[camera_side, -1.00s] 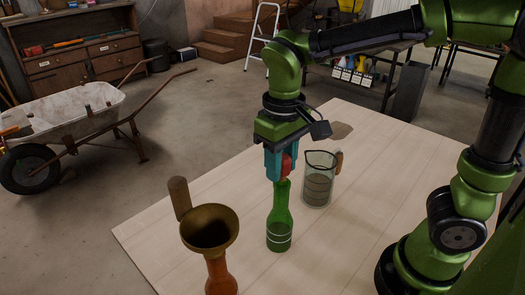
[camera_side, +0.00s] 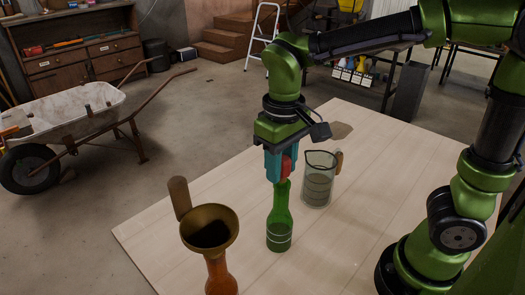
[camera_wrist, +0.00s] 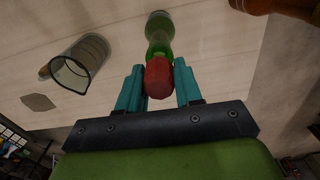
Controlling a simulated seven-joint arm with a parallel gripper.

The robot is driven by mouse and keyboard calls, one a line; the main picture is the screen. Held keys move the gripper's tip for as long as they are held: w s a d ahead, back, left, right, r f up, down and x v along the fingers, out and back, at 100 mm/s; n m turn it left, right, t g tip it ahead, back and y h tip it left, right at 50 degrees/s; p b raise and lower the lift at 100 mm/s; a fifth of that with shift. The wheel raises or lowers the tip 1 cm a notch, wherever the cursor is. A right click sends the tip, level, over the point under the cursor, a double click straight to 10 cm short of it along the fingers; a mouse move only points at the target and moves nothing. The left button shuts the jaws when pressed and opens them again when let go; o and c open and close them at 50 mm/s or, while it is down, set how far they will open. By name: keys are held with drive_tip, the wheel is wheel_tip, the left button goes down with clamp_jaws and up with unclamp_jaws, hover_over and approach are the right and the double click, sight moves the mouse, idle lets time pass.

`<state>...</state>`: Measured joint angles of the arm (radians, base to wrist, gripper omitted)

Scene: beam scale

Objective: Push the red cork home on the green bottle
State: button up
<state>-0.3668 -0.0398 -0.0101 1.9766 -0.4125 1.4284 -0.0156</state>
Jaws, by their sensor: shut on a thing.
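The green bottle (camera_side: 279,222) stands upright on the pale table in the side view, and its neck and body show beyond the fingers in the wrist view (camera_wrist: 159,35). The red cork (camera_wrist: 158,77) is between the teal fingers of my gripper (camera_wrist: 159,88); part of it also shows in the side view (camera_side: 287,166). My gripper (camera_side: 279,167) is shut on the cork, directly above the bottle's neck. The cork is in line with the bottle mouth. The fingers hide the join, so I cannot tell how deep the cork sits.
A glass jug (camera_side: 318,180) stands close behind and right of the bottle. An orange bottle (camera_side: 220,275) with a brass funnel (camera_side: 209,230) in it stands at the front left. The table (camera_side: 365,225) is bare to the right of the green bottle.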

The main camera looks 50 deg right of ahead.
drive_tip(key=shift+f, duration=0.65)
drive_tip(key=o, duration=1.1)
drive_tip(key=shift+f, duration=0.1)
wheel_tip(320, 180, up, 17)
drive_tip(key=shift+r, duration=0.1)
